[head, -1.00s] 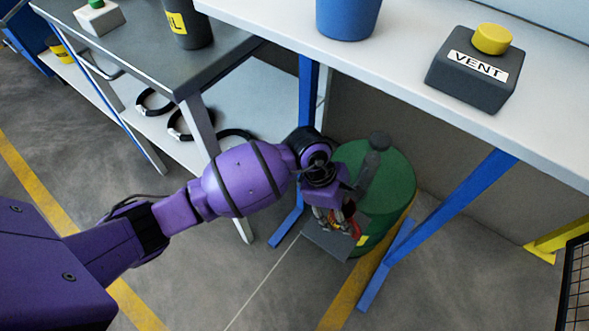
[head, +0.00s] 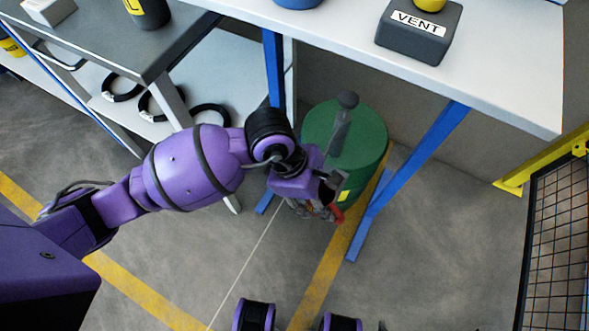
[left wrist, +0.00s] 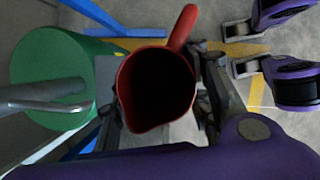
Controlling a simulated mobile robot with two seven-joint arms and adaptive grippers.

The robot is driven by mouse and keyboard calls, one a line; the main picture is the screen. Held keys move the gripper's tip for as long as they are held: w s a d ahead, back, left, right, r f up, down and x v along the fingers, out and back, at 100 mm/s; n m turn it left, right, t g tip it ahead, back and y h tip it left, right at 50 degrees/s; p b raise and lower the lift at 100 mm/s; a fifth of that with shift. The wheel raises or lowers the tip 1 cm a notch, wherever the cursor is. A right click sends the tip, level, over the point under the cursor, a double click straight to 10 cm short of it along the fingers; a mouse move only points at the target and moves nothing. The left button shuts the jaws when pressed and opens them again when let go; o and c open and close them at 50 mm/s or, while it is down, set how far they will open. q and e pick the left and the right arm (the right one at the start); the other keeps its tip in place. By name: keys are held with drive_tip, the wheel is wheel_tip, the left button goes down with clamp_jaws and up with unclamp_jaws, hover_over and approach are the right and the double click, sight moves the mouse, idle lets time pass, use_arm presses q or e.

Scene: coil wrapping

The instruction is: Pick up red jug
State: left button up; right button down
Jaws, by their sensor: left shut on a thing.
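The red jug (left wrist: 157,85) fills the middle of the left wrist view. I look down into its dark open mouth, and its handle points up and right. My left gripper (left wrist: 162,98) is shut on the jug, with one dark finger on each side of it. In the head view, my left gripper (head: 318,203) is low in front of the green drum. Only a small red part of the jug (head: 338,214) shows there; the rest is hidden by the gripper and wrist. I cannot tell the jug's height above the floor. My right gripper is not in view.
The green drum (head: 366,137) stands under the white table (head: 340,36), close behind the gripper. Blue table legs (head: 405,178) flank it. A grey cart (head: 100,45) with black rings on its lower shelf is left. A black mesh fence (head: 556,235) is right. Floor between is clear.

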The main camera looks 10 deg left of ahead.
sight(316, 215)
use_arm(q)
drive_tip(key=shift+s+d+r, duration=0.1)
drive_tip(key=shift+s+r, duration=0.4)
drive_tip(key=shift+s, duration=0.15)
drive_tip(key=shift+s+r, duration=0.25)
drive_tip(key=shift+s, duration=0.45)
drive_tip(key=shift+s+r, duration=0.15)
drive_tip(key=shift+s, duration=0.2)
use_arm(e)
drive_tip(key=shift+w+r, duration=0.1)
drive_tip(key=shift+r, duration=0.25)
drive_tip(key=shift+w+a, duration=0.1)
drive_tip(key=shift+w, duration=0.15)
